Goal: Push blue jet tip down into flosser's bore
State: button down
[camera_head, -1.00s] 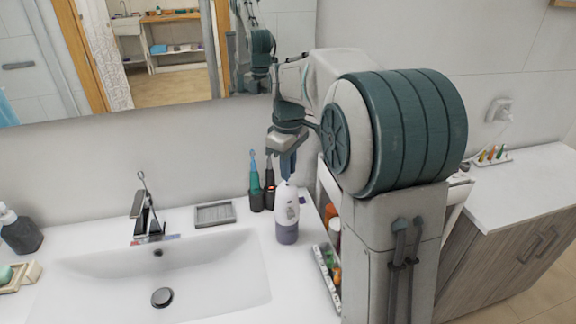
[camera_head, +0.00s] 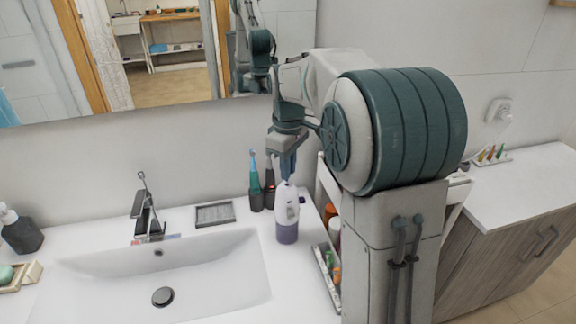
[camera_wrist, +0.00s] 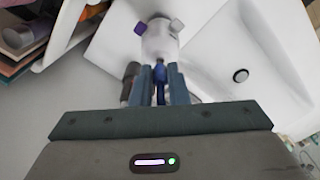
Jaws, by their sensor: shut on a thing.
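The flosser (camera_head: 287,215), white above with a purple-grey lower part, stands upright on the counter right of the sink. It also shows in the wrist view (camera_wrist: 159,40) beyond the fingertips. My gripper (camera_head: 288,168) is directly above its top, pointing down. In the wrist view my gripper (camera_wrist: 160,78) is shut on the blue jet tip (camera_wrist: 160,72), which sits between the two fingers. The tip points at the flosser's top. The bore and the tip's lower end are hidden, so I cannot tell how deep the tip sits.
Two electric toothbrushes (camera_head: 255,188) stand in dark holders behind and left of the flosser. A grey soap tray (camera_head: 215,214) lies left of them. The sink (camera_head: 160,280) and faucet (camera_head: 147,215) are left. A cart with bottles (camera_head: 332,225) stands at the right.

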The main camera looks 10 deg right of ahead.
jog(key=shift+f+b, duration=0.8)
jog(key=shift+f, duration=0.45)
dwell(0.4)
jog(key=c, duration=1.3)
grip_release()
notch_tip(320, 180, up, 14)
jog(key=shift+f, duration=0.1)
jog(key=s+f+m+t, duration=0.1)
jog(key=s+f+m, duration=0.2)
jog(key=s+f, duration=0.2)
jog(key=s+f+m+t, duration=0.1)
jog(key=s+f+m, duration=0.2)
jog(key=s, duration=0.8)
jog(key=s+f+m+t, duration=0.1)
jog(key=s+f+m, duration=0.2)
jog(key=s+f, duration=0.4)
jog(key=shift+s+a, duration=0.15)
jog(key=shift+s, duration=0.25)
